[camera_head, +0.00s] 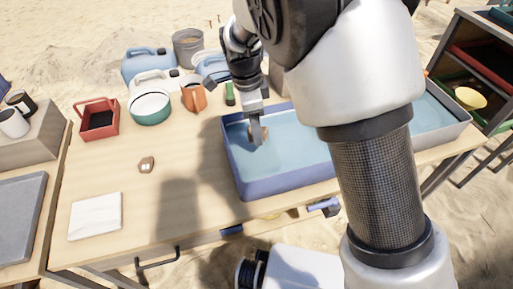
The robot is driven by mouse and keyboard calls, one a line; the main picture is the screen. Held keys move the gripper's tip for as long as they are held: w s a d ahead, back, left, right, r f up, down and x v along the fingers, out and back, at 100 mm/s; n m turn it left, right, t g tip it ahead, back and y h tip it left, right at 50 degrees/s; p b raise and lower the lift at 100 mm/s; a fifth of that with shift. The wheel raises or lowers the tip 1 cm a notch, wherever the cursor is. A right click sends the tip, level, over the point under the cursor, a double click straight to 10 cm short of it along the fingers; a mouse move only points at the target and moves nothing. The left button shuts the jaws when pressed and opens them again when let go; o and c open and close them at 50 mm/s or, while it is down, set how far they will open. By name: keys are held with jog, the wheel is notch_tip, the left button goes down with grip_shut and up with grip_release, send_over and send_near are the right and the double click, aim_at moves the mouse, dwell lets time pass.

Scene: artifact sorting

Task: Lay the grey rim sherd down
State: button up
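My gripper (257,130) points down into the blue tub (238,176) of water on the table. A small brownish-grey piece (265,133) shows at its fingertips, which look closed on it. It seems to be the rim sherd, though it is too small to make out a rim or a clear grey. I cannot tell whether it touches the water. Another small brown sherd with pale spots (147,164) lies on the bare wood of the table. A folded white cloth (96,216) lies at the table's front left.
A red caddy (97,118), a green-and-white basin (150,107), an orange jug (194,98) and jerrycans (149,64) line the back. A grey tray (17,215) is at far left. Wood around the brown sherd is free. My arm hides much of the tub's right part.

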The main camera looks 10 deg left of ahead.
aim_at(258, 152)
notch_tip(258, 152, down, 8)
jog(key=shift+r+b, duration=0.25)
jog(key=shift+b, duration=0.6)
jog(key=shift+f, duration=0.2)
jog(key=o, duration=1)
jog(key=shift+o, duration=0.2)
jog(key=shift+r, duration=0.15)
